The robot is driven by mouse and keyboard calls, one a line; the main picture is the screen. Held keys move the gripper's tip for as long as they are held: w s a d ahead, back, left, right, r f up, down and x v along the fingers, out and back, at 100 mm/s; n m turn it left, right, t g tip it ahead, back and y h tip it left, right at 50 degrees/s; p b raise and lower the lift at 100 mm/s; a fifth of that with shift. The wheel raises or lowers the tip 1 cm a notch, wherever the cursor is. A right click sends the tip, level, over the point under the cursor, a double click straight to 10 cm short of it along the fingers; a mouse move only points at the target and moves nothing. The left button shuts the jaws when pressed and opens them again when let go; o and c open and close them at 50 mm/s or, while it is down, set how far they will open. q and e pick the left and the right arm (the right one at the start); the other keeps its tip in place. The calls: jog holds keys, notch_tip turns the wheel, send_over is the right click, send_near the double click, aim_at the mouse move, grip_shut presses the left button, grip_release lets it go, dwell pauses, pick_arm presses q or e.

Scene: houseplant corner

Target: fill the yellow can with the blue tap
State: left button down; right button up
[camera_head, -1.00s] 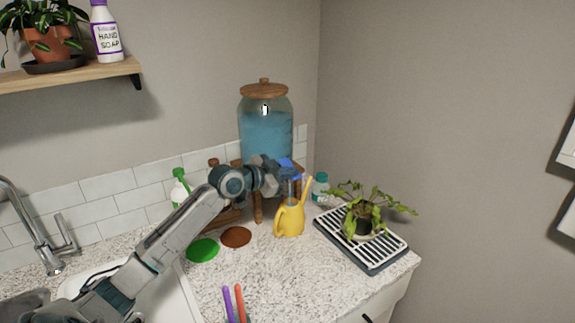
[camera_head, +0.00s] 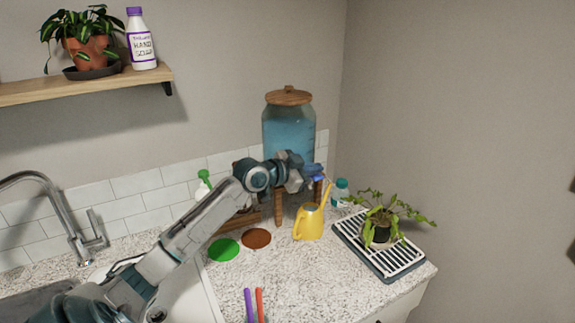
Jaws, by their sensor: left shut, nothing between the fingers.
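The yellow can (camera_head: 308,223) stands upright on the speckled counter, its spout pointing up to the right. Behind and above it is the glass water dispenser (camera_head: 288,131) with a wooden lid and blue water, on a wooden stand. The blue tap (camera_head: 318,178) shows in part at the dispenser's lower front. My left gripper (camera_head: 308,182) is shut and empty beside the tap, above the can. It hides part of the tap, so I cannot tell whether they touch or whether water runs. My right gripper is not in view.
A wilting plant (camera_head: 381,228) stands on a slatted drying tray (camera_head: 405,264) at the right. A green disc (camera_head: 223,250) and a brown disc (camera_head: 256,238) lie left of the can. A teal-capped bottle (camera_head: 340,192) stands behind it. The tall faucet (camera_head: 62,207) is at the left.

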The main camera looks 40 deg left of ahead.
pick_arm(q)
jog(key=p+v, duration=0.5)
jog(key=v, duration=0.5)
dwell(0.7)
jog(key=shift+f, duration=0.15)
dwell(0.5)
